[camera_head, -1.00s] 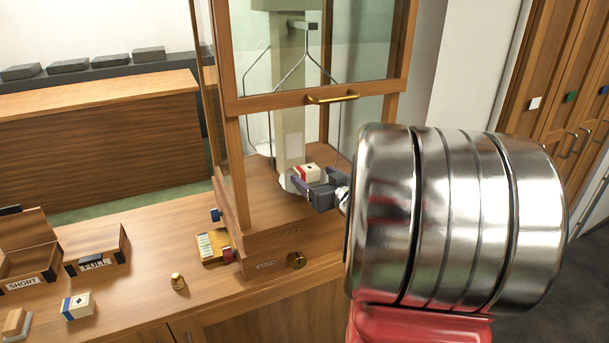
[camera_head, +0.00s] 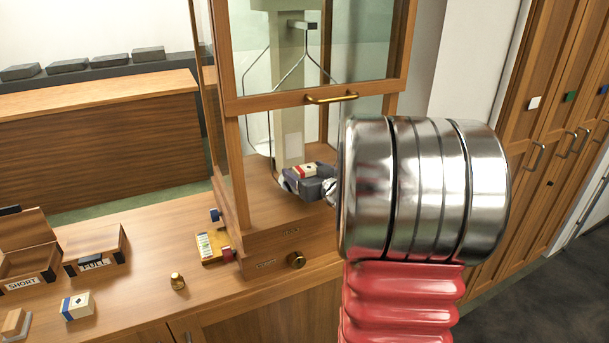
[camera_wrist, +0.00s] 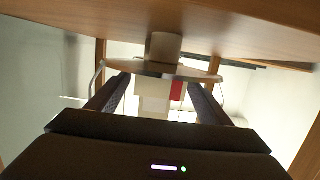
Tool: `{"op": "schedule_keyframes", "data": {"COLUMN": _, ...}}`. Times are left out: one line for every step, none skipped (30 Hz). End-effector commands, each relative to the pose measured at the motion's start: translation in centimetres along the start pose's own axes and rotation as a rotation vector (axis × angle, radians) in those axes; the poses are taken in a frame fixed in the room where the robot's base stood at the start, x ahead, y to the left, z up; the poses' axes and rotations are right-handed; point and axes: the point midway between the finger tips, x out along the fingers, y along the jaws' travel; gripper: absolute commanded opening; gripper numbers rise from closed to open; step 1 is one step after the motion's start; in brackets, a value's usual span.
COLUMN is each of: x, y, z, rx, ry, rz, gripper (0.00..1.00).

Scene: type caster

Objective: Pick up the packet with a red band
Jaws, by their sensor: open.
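The packet with a red band (camera_head: 305,171) is a small white block with a dark mark on top. It sits inside the glass-fronted balance case, on a round pan (camera_wrist: 165,70). My gripper (camera_head: 297,178) reaches in under the raised glass front, its dark jaws in front of and beside the packet and hiding its lower part. In the wrist view, which looks upside down, the white packet (camera_wrist: 153,100) and its red band (camera_wrist: 176,91) lie between the two spread fingers. Whether a finger touches it cannot be told.
The wooden case frame (camera_head: 228,150) and sash (camera_head: 330,98) stand close around my arm.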

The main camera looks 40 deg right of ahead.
Motion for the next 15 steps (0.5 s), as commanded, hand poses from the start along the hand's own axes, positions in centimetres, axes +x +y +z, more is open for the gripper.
{"op": "schedule_keyframes", "data": {"x": -0.01, "y": 0.0, "z": 0.0, "rx": 0.0, "ry": 0.0, "rz": 0.0, "gripper": 0.73}}
{"op": "schedule_keyframes", "data": {"x": -0.01, "y": 0.0, "z": 0.0, "rx": 0.0, "ry": 0.0, "rz": 0.0, "gripper": 0.73}}
{"op": "schedule_keyframes", "data": {"x": -0.02, "y": 0.01, "z": 0.0, "rx": 0.0, "ry": 0.0, "rz": 0.0, "gripper": 0.73}}
{"op": "schedule_keyframes", "data": {"x": -0.02, "y": 0.0, "z": 0.0, "rx": 0.0, "ry": 0.0, "rz": 0.0, "gripper": 0.73}}
{"op": "schedule_keyframes", "data": {"x": -0.02, "y": 0.01, "z": 0.0, "rx": 0.0, "ry": 0.0, "rz": 0.0, "gripper": 0.73}}
{"op": "schedule_keyframes", "data": {"x": -0.02, "y": 0.0, "z": 0.0, "rx": 0.0, "ry": 0.0, "rz": 0.0, "gripper": 0.73}}
{"op": "schedule_keyframes", "data": {"x": -0.02, "y": 0.0, "z": 0.0, "rx": 0.0, "ry": 0.0, "rz": 0.0, "gripper": 0.73}}
{"op": "schedule_keyframes", "data": {"x": -0.02, "y": 0.0, "z": 0.0, "rx": 0.0, "ry": 0.0, "rz": 0.0, "gripper": 0.73}}
{"op": "schedule_keyframes", "data": {"x": -0.02, "y": 0.0, "z": 0.0, "rx": 0.0, "ry": 0.0, "rz": 0.0, "gripper": 0.7}}
{"op": "schedule_keyframes", "data": {"x": -0.02, "y": 0.0, "z": 0.0, "rx": 0.0, "ry": 0.0, "rz": 0.0, "gripper": 0.68}}
{"op": "schedule_keyframes", "data": {"x": -0.02, "y": 0.0, "z": 0.0, "rx": 0.0, "ry": 0.0, "rz": 0.0, "gripper": 0.66}}
{"op": "schedule_keyframes", "data": {"x": -0.02, "y": 0.0, "z": 0.0, "rx": 0.0, "ry": 0.0, "rz": 0.0, "gripper": 0.63}}
{"op": "schedule_keyframes", "data": {"x": -0.02, "y": 0.0, "z": 0.0, "rx": 0.0, "ry": 0.0, "rz": 0.0, "gripper": 0.61}}
{"op": "schedule_keyframes", "data": {"x": -0.02, "y": 0.0, "z": 0.0, "rx": 0.0, "ry": 0.0, "rz": 0.0, "gripper": 0.59}}
{"op": "schedule_keyframes", "data": {"x": -0.02, "y": 0.0, "z": 0.0, "rx": 0.0, "ry": 0.0, "rz": 0.0, "gripper": 0.56}}
